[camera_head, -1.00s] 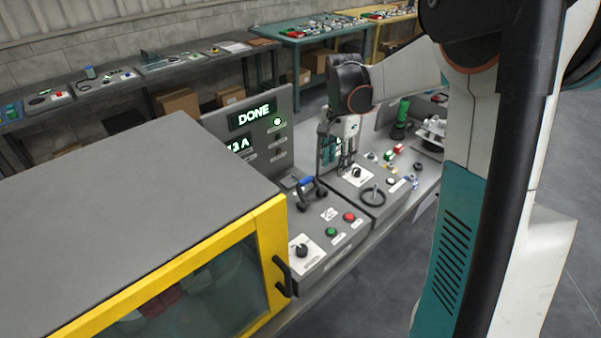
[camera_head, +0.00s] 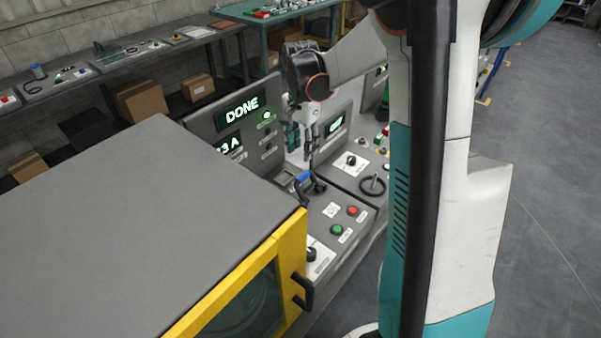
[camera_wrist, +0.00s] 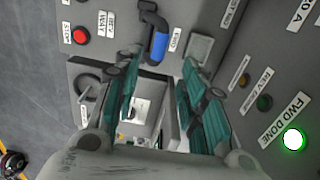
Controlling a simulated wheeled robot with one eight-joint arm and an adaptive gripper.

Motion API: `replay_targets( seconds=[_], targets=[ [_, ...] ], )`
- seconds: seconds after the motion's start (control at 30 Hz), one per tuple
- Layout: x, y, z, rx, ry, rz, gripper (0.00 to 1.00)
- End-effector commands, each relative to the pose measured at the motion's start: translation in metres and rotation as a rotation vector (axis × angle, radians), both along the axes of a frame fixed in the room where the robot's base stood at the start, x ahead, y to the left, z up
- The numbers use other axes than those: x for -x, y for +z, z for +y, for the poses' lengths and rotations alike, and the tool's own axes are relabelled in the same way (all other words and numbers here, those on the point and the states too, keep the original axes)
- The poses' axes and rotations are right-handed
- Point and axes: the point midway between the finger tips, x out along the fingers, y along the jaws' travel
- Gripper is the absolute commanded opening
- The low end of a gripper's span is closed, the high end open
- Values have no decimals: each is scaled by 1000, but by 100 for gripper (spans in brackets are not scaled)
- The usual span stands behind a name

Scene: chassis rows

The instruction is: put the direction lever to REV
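A lever with a blue grip (camera_head: 304,179) on a black arm stands on the grey sloped console. It also shows in the wrist view (camera_wrist: 159,46), just beyond my fingertips, with a FWD label beside its blue end. A small label reading REV is left of the lever there. My gripper (camera_head: 300,155) points down above and behind the lever. In the wrist view my gripper (camera_wrist: 162,66) is open, its two teal fingers wide apart with nothing between them. I cannot tell how far above the lever the tips are.
A green button (camera_head: 337,229) and a red button (camera_head: 352,211) sit in front of the lever. An upright panel (camera_head: 205,125) reading DONE rises behind it; its FWD DONE lamp (camera_wrist: 293,139) glows green. A yellow-framed cabinet (camera_head: 290,245) stands at left, a handwheel (camera_head: 373,184) at right.

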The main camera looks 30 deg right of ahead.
Motion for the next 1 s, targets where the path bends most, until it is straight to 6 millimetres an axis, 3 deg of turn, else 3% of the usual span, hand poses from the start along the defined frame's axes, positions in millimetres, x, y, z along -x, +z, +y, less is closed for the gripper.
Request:
replay_targets(
  seconds=[0.2, 0.5, 0.97, 1.0],
  targets=[
    [0, -47, -1, 0, 0, 0, 38],
    [1, -92, -1, 0, 0, 0, 38],
    [2, -102, -1, 0, 0, 0, 38],
    [2, -102, -1, 0, 0, 0, 31]
  ],
)
